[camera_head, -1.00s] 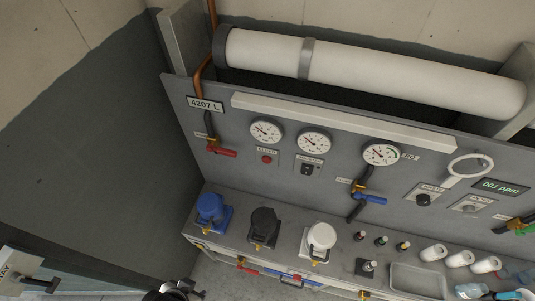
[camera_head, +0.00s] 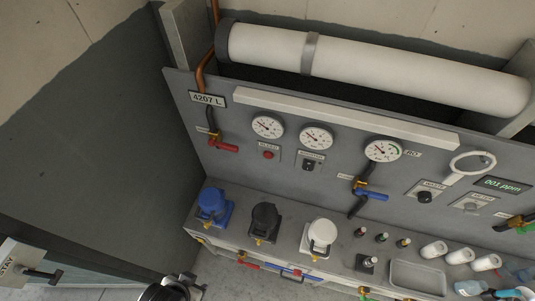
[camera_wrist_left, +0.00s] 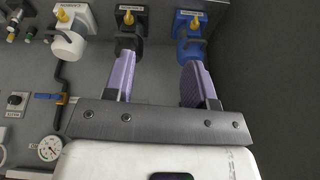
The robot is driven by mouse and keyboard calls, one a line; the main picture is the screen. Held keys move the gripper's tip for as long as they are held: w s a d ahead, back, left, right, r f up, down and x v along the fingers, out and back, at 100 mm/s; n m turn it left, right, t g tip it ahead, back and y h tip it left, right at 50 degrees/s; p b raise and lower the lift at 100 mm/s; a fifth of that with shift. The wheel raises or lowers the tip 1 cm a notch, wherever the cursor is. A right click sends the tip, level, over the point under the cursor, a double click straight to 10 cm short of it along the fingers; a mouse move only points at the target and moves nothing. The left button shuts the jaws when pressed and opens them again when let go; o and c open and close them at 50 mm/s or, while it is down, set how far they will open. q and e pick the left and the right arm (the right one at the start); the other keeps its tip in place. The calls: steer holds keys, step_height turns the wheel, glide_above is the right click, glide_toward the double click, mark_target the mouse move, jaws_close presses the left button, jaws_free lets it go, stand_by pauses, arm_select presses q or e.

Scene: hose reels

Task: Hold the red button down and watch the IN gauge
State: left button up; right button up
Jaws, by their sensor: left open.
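The red button (camera_head: 268,155) is on the grey panel (camera_head: 240,178), below the leftmost of three round white gauges. That left gauge (camera_head: 267,127) and the middle gauge (camera_head: 316,137) sit side by side; a third gauge (camera_head: 383,150) is further right. The dial lettering is too small to tell which is IN. My left gripper (camera_head: 178,288) shows partly at the bottom edge, well below and left of the button. In the left wrist view its two purple-padded fingers (camera_wrist_left: 158,75) are apart with nothing between them. My right gripper is out of sight.
Blue (camera_head: 212,203), black (camera_head: 264,220) and white (camera_head: 321,235) housings stand on the bench ledge under the panel. A red-handled valve (camera_head: 222,146) is left of the button, and a black knob (camera_head: 309,164) right of it. A grey tray (camera_head: 418,278) and white cups stand at right.

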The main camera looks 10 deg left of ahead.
arm_select(q)
steer(key=shift+c, duration=0.5)
jaws_close()
stand_by(1.3)
